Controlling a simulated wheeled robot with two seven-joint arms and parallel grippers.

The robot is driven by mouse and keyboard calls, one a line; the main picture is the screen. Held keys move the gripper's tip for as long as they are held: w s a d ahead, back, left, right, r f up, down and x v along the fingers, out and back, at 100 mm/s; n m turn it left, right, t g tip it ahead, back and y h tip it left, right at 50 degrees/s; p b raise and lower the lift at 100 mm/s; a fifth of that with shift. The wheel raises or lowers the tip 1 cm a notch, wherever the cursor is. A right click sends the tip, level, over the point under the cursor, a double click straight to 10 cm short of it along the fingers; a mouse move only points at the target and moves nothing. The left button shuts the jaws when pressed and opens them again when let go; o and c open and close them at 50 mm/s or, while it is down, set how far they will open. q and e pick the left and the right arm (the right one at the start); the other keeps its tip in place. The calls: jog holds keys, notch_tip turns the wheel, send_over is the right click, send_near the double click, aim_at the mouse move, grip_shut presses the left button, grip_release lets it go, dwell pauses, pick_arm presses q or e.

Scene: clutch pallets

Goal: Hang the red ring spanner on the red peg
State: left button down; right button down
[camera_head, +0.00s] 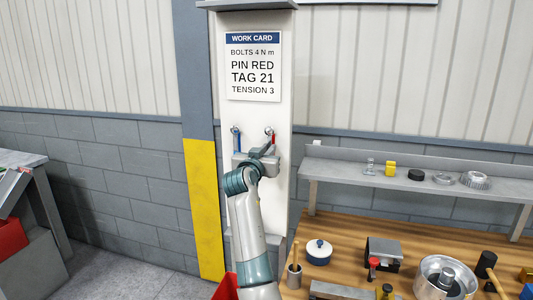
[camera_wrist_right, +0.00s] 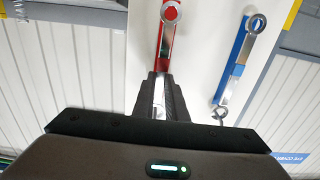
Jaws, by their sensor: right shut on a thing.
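My right gripper (camera_head: 268,150) is in front of the white panel, at the height of the two pegs. In the right wrist view my right gripper (camera_wrist_right: 160,98) is shut on the red ring spanner (camera_wrist_right: 165,45), a slim tool with red along its shank and a grey ring at its far end. In the head view a short red part (camera_head: 273,138) shows just above the gripper, by the right-hand peg (camera_head: 269,129). I cannot tell whether the spanner is around that peg or only beside it. My left gripper is not in view.
A blue-and-grey piece (camera_head: 237,142) is at the left-hand peg (camera_head: 236,129); in the wrist view it has a ring end (camera_wrist_right: 256,23). A work card (camera_head: 253,66) is above. A wooden bench (camera_head: 340,237) with several parts and a shelf (camera_head: 340,163) stand to the right.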

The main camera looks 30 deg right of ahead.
jog(key=shift+w+d+f, duration=0.2)
jog(key=shift+f, duration=0.05)
jog(key=shift+b, duration=0.3)
dwell(0.4)
jog(key=c, duration=1.7)
grip_release()
